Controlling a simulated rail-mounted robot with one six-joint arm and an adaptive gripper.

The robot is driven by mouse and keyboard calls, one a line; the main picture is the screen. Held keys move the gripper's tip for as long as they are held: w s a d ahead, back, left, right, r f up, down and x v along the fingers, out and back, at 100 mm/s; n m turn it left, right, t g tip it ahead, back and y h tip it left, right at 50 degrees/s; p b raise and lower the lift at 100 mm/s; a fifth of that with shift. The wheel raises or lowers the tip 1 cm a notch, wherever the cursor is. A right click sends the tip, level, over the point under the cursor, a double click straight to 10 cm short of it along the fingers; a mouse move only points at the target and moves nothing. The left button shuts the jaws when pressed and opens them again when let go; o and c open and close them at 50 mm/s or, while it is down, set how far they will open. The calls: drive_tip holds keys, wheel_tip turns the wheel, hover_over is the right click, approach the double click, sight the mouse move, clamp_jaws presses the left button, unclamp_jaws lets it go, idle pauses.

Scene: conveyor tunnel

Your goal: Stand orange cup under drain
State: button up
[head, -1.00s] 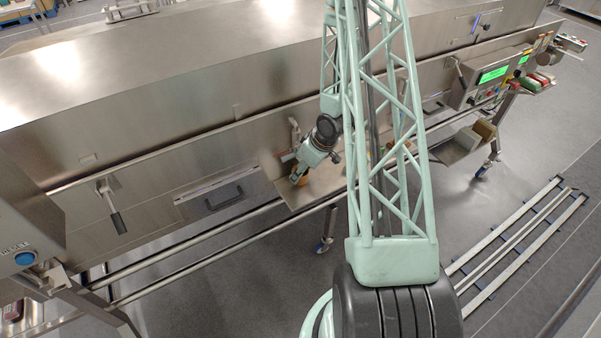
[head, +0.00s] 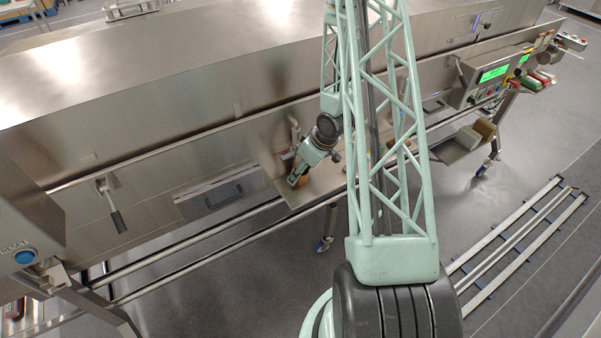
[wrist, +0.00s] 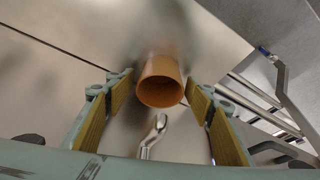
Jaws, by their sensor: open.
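The orange cup (wrist: 160,84) shows in the wrist view with its open mouth towards the camera. It is ahead of and between the two fingers of my gripper (wrist: 160,100), with clear gaps on both sides. My gripper is open and empty. In the head view my gripper (head: 296,177) is low over the steel shelf (head: 325,184) on the tunnel's side, and it and my wrist mostly hide the cup. A bent metal drain pipe (wrist: 153,136) is close to the cup's mouth in the wrist view. The drain pipe also shows above my wrist in the head view (head: 294,127).
A drawer-like panel with a dark handle (head: 224,197) is left of the shelf. A lever handle (head: 113,208) hangs further left. Long steel rails (head: 190,246) run along the front. A control panel with a green screen (head: 493,74) is at right.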

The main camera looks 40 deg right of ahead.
drive_tip(key=v, duration=1.2)
drive_tip(key=shift+p, duration=0.45)
drive_tip(key=shift+r, duration=0.1)
idle(0.9)
